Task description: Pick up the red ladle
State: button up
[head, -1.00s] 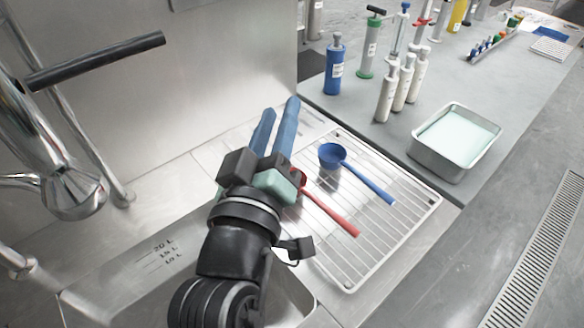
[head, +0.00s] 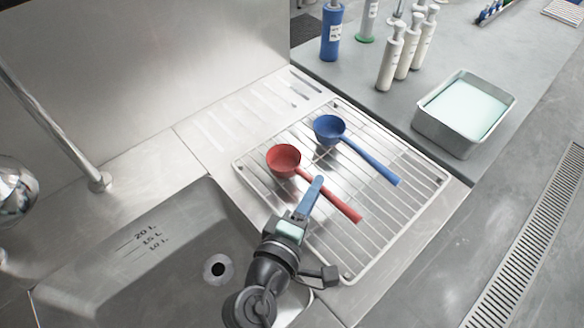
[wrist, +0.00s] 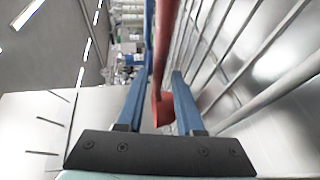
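The red ladle (head: 284,159) lies on the wire rack, its bowl at the upper left and its handle running down to the right. My gripper (head: 315,186) reaches over the rack from the lower left, with its blue fingers at the ladle's handle. In the wrist view the red handle (wrist: 164,60) shows between the two spread fingers (wrist: 158,95), with a gap on at least the right side. In the head view the fingers overlap, and part of the handle is hidden behind them.
A blue ladle (head: 329,130) lies on the same wire rack (head: 400,236), close on the right. A sink (head: 150,262) is at the left. A metal tray (head: 440,130) and several bottles, including a blue one (head: 331,38), stand on the counter beyond.

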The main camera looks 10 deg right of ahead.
jog(key=x, duration=0.5)
jog(key=shift+w+d+p, duration=0.1)
jog(key=shift+d+p, duration=0.15)
jog(key=shift+p, duration=0.05)
grip_shut()
jog(key=shift+r, duration=0.1)
dwell(1.0)
